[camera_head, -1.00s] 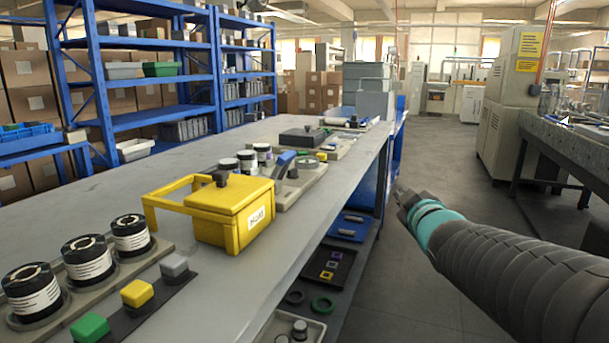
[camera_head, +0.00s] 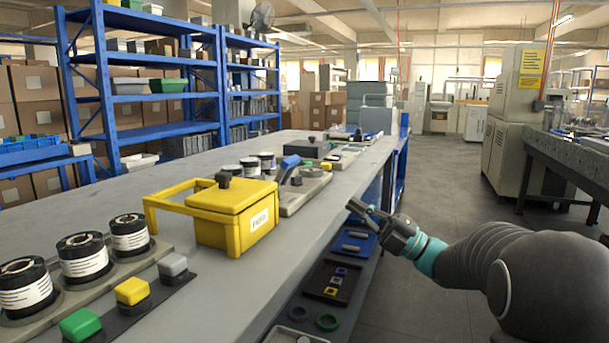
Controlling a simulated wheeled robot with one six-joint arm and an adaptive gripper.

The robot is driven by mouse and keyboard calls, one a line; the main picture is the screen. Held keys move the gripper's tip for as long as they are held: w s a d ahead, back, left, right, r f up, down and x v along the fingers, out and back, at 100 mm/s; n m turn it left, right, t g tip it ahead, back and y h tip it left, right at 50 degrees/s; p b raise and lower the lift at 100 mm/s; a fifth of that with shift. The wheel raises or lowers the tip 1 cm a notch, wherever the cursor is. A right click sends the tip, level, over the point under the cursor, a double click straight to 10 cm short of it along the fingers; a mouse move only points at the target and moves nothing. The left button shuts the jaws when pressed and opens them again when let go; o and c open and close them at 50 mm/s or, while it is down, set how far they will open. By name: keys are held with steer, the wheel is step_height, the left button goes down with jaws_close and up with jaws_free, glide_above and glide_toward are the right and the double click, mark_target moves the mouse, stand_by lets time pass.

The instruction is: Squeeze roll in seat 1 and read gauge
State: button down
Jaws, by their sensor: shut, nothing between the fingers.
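Three dark rolls with white labels stand in a grey seat tray at the near left of the bench: the left roll (camera_head: 25,288), the middle roll (camera_head: 83,257) and the right roll (camera_head: 130,234). I cannot tell which seat is numbered 1. A round grey dial-like part (camera_head: 312,171) sits on a fixture behind the yellow box; its face is too small to read. My gripper (camera_head: 360,211) is shut and empty, past the bench's right edge and apart from the rolls.
A yellow lidded box (camera_head: 235,216) stands on the bench. Green (camera_head: 80,324), yellow (camera_head: 132,291) and grey (camera_head: 173,264) blocks line the front edge. More rolls (camera_head: 249,166) stand farther back. A lower shelf holds a dark tray (camera_head: 330,281). The aisle floor (camera_head: 440,180) is clear.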

mark_target(294, 165)
steer(key=p+x, duration=0.2)
steer(key=x, duration=1.2)
steer(key=shift+a+r, duration=0.1)
steer(key=shift+a, duration=0.05)
